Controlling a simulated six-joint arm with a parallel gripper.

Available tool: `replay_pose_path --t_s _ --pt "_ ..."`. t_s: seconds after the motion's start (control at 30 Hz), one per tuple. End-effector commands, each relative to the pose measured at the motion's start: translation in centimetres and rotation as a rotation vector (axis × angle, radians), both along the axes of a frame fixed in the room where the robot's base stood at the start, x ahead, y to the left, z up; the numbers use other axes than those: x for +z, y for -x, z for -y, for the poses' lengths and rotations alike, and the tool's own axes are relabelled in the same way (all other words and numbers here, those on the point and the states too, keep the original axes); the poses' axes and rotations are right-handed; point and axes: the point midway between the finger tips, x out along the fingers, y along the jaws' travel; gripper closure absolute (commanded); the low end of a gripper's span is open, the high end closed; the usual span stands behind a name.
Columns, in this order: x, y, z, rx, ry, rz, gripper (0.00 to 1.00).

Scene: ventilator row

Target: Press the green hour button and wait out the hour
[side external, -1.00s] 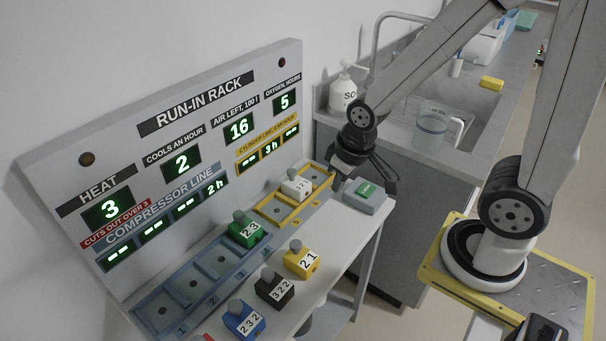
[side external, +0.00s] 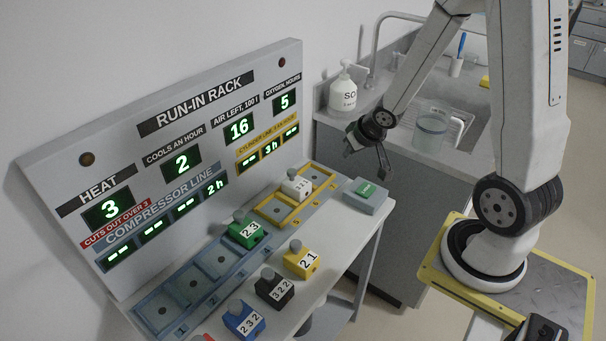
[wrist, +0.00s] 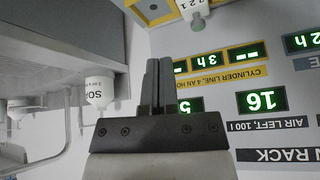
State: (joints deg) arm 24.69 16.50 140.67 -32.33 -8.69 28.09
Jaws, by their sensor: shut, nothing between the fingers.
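The green hour button (side external: 367,189) sits on a grey box at the right end of the bench. My gripper (side external: 368,160) is raised above and behind the button, apart from it. In the wrist view my gripper (wrist: 158,62) has its two fingers together with nothing between them. The run-in rack (side external: 170,150) shows heat 3, cools an hour 2, air left 16 and oxygen hours 5. The compressor line's last display reads 2 h; the cylinder line's middle display reads 3 h. The button is not visible in the wrist view.
A green block (side external: 246,231) sits in the compressor row and a white block (side external: 297,186) in the cylinder row. Yellow (side external: 301,260), black (side external: 274,288) and blue (side external: 243,320) blocks stand in front. A soap bottle (side external: 343,91) and a jug (side external: 431,132) are by the sink.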

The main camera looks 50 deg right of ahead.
Motion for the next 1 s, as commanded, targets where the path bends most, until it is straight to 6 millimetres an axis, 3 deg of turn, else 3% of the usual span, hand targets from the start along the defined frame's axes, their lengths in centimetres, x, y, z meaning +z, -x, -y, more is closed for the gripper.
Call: replay_pose_path --t_s 0.2,0.5,1.0 --pt "-1.6 0.0 3.7 -0.076 -0.077 0.092 1.00" --pt "-3.7 1.3 7.1 -0.156 -0.247 0.212 1.00" --pt "-4.9 2.9 8.4 -0.203 -0.417 0.290 1.00"
